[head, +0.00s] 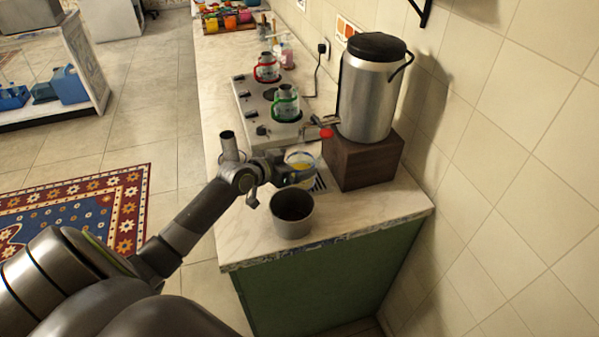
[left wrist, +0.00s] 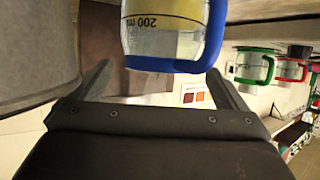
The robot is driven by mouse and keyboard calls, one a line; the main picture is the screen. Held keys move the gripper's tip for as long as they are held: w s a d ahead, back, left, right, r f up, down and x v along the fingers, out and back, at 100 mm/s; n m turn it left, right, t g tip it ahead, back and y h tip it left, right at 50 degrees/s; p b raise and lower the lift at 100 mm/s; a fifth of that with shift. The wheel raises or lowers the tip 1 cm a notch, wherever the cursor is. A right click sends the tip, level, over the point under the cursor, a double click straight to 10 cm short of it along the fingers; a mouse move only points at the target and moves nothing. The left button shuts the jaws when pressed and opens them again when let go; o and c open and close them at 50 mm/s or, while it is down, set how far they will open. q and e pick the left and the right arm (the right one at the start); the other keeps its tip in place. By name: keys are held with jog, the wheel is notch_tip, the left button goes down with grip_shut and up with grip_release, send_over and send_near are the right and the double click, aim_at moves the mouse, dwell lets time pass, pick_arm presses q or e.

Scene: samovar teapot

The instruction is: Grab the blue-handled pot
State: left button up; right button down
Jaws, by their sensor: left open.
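The blue-handled pot (head: 301,158) is a small clear vessel with a yellow band, standing on the counter near the samovar's tap. In the left wrist view the pot (left wrist: 165,30) shows at the top, with 200 ml marks and a blue handle and rim. My left gripper (head: 284,172) is right beside the pot in the head view and partly covers it. In the left wrist view its fingers (left wrist: 158,72) are open, spread to either side of the pot's near edge. A gap shows between each finger and the pot. My right gripper is not in view.
A steel samovar (head: 372,95) stands on a dark wooden block (head: 362,164) behind the pot. A grey cup (head: 292,218) stands in front on the counter. Green-handled (head: 286,104) and red-handled (head: 267,68) pots sit on the white stove. The counter's front corner is clear.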

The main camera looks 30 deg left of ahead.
aim_at(309, 158)
pick_arm(q)
jog(key=shift+x, duration=1.65)
jog(key=shift+s+f, duration=0.1)
jog(key=shift+c, duration=0.4)
jog(key=c, duration=1.2)
jog(key=shift+o, duration=0.2)
